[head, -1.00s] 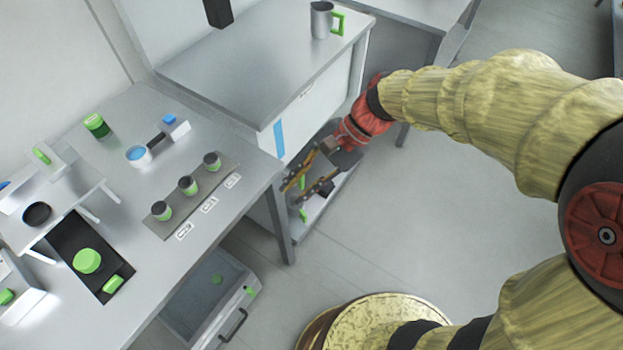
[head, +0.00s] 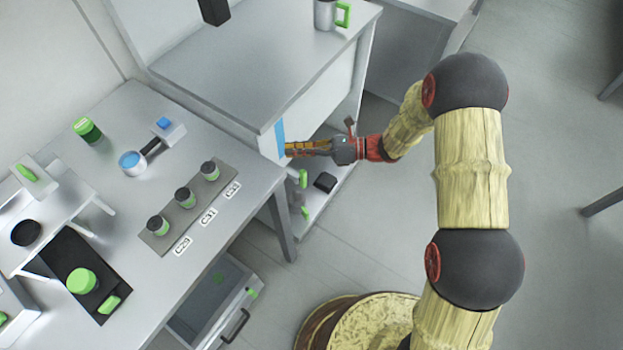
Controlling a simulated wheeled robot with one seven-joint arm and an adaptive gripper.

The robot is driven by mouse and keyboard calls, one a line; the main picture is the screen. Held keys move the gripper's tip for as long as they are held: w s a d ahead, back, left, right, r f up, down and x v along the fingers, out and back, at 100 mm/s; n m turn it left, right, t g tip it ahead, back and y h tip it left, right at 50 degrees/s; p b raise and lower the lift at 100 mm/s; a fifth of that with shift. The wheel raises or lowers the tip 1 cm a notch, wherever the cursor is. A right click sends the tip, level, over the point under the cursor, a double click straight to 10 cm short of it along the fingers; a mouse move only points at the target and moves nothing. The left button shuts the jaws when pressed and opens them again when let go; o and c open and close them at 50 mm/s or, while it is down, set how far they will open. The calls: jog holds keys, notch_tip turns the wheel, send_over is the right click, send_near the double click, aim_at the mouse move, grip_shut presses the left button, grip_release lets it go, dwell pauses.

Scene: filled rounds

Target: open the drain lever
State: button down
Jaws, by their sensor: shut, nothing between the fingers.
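My gripper (head: 290,150) is in front of the open-fronted white cabinet under the grey counter. Its fingers point left, together and empty, with the tips beside a blue strip (head: 280,137) on the cabinet. I cannot tell whether they touch it. Below the fingers, a small upright green part (head: 303,178) shows inside the cabinet; it may be the drain lever, but its shape is too small to be sure. A second green piece (head: 305,211) lies lower, near the shelf front. A dark block (head: 325,182) sits to their right.
A metal mug (head: 325,14) stands on the counter. An open drawer (head: 215,300) juts out below the table.

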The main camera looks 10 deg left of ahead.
aim_at(303, 179)
jog(key=w+f+m+t, duration=0.3)
jog(key=f+m+t, duration=1)
jog(key=f, duration=1.4)
jog(key=s+d+f+m+h, duration=0.2)
jog(key=d+f+m, duration=0.3)
jog(key=f+m, duration=0.3)
notch_tip(303, 179, down, 2)
jog(key=shift+s+f, duration=0.25)
jog(key=shift+s, duration=0.2)
jog(key=w+a+b, duration=0.4)
jog(key=w+a, duration=0.2)
jog(key=w, duration=0.3)
jog(key=shift+w+a, duration=0.15)
jog(key=shift+w, duration=0.2)
